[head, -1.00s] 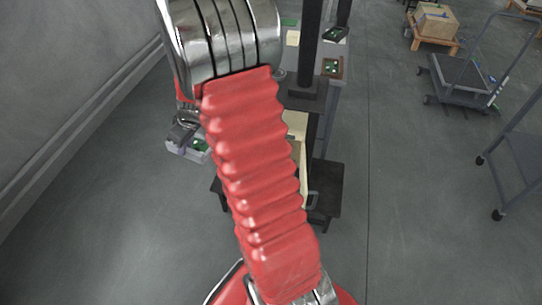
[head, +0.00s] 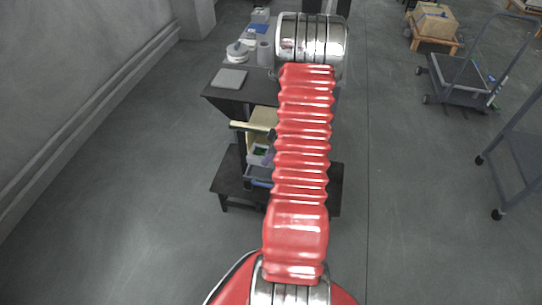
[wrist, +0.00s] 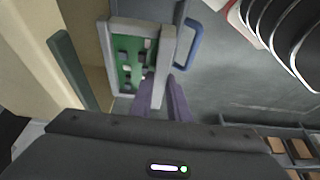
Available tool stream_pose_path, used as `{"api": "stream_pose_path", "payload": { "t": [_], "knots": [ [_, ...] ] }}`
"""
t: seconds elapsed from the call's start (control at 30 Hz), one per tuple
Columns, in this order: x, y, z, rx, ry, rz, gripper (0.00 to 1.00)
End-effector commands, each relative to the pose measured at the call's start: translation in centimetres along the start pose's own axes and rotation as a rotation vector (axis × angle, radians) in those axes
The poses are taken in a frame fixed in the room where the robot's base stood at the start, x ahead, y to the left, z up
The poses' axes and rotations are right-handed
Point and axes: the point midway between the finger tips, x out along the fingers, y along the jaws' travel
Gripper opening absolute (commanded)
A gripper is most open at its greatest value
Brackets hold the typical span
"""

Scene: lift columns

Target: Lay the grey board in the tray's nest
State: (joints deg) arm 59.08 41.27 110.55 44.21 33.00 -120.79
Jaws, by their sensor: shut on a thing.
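The grey board, a green circuit card in a grey frame (wrist: 129,64), shows in the wrist view. My gripper (wrist: 162,88) is shut on its near right edge with two purple fingers. In the head view a small grey-and-green piece (head: 261,152), apparently the same board, shows left of my red arm, in front of the black stand. My arm hides most of the gripper there. I cannot make out the tray's nest for certain. A flat grey square (head: 229,79) lies on the black top.
A cream panel (wrist: 28,45) and a dark green strip (wrist: 72,68) stand close left of the board in the wrist view. A blue handle (wrist: 189,46) is to its right. The black stand (head: 228,185) is in front of me. The floor at left is clear.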

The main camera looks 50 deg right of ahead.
Motion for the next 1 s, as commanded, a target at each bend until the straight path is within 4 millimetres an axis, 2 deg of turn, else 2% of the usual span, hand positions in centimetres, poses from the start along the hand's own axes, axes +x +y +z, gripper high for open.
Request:
{"api": "stream_pose_path", "payload": {
  "t": [0.1,0.57,1.0],
  "knots": [
    [0.0,0.2,0.7,-0.003,0.000,0.000,0.00],
    [0.3,0.2,0.7,-0.004,-0.001,0.000,0.00],
    [2.8,0.1,1.8,-0.004,-0.001,-0.002,0.00]
  ]
}}
